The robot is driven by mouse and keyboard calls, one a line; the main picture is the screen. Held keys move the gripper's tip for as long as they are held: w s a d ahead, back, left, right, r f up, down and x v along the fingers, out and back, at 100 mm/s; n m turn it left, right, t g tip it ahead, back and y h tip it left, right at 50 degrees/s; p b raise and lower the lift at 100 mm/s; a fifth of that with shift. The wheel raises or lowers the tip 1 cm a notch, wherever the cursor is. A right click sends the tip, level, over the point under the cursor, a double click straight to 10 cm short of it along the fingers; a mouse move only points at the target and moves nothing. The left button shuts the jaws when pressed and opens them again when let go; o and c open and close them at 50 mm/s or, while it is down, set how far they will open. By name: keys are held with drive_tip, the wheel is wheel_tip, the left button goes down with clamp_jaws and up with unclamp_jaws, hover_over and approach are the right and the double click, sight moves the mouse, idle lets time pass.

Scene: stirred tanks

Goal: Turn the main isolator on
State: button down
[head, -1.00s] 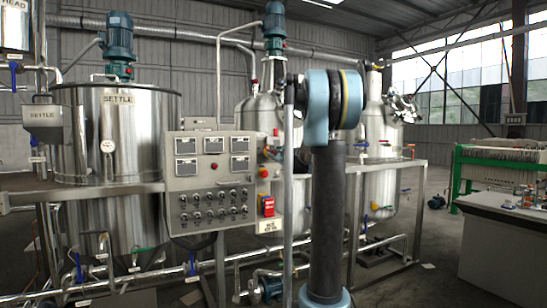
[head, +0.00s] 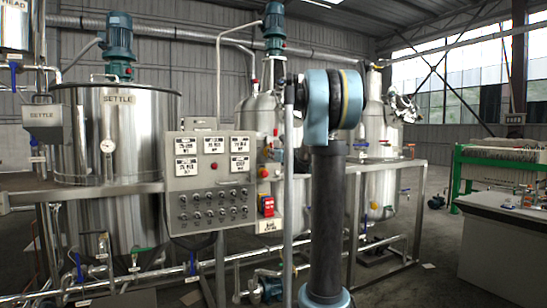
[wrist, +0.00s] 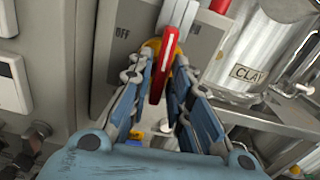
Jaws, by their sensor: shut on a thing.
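The main isolator (head: 267,205) is a small switch with red and yellow parts at the right edge of the grey control panel, above a white label. In the wrist view its red handle (wrist: 163,68) has a white stripe and stands nearly upright in the picture. The word OFF (wrist: 122,32) shows to the left of the handle; I cannot read an ON mark. My gripper (wrist: 165,75) has its blue fingers on both sides of the handle and is shut on it. The gripper is hidden in the head view.
The control panel (head: 210,185) has several white displays with dark text and rows of knobs. A settle tank (head: 130,140) stands left of it. A vessel labelled CLAY (wrist: 250,60) and a steel frame lie right of the gripper. Pipes run low in front.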

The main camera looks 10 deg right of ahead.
drive_tip(key=shift+s+f+m, duration=0.1)
drive_tip(key=shift+m, duration=0.4)
drive_tip(key=c, duration=1.7)
unclamp_jaws()
drive_tip(key=shift+o, duration=0.2)
drive_tip(key=shift+d, duration=0.1)
drive_tip(key=v, duration=1.1)
drive_tip(key=shift+s, duration=0.3)
drive_tip(key=shift+d, duration=0.15)
